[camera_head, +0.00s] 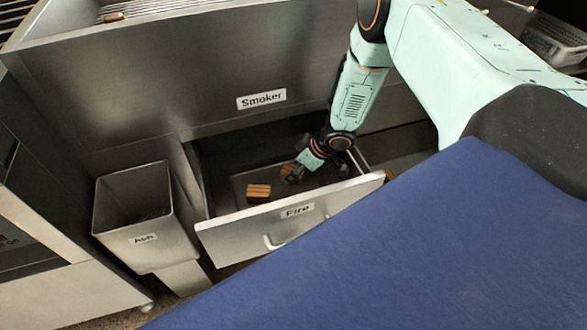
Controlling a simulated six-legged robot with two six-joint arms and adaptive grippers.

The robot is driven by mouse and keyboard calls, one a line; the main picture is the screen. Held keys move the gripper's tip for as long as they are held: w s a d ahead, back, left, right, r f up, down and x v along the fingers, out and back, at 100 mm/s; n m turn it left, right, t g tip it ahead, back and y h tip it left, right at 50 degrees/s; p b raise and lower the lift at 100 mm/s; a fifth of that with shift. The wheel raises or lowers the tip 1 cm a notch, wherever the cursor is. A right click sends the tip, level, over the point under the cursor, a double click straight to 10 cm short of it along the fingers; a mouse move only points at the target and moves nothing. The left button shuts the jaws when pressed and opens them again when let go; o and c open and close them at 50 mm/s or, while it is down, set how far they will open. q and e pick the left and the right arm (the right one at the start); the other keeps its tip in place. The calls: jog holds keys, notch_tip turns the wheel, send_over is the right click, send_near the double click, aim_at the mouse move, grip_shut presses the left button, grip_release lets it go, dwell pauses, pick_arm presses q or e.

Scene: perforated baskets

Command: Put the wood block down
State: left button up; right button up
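A striped brown wood block (258,193) lies in the open drawer labelled "Fire" (240,233), near its front wall. A second brown wood block (287,168) shows at the fingertips of my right gripper (293,174), partly hidden by the fingers. This gripper reaches down into the drawer, just right of and behind the first block. The fingers are small and dark here, so I cannot tell whether they are closed on the second block or only beside it. My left gripper is not in view.
A metal bin labelled "Ash" (135,222) stands left of the drawer. The metal body labelled "Smoker" (200,75) rises behind and above it. A large blue surface (420,250) fills the lower right. The drawer's left part has bare floor.

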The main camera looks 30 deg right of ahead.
jog(key=p+v, duration=0.5)
jog(key=v, duration=0.6)
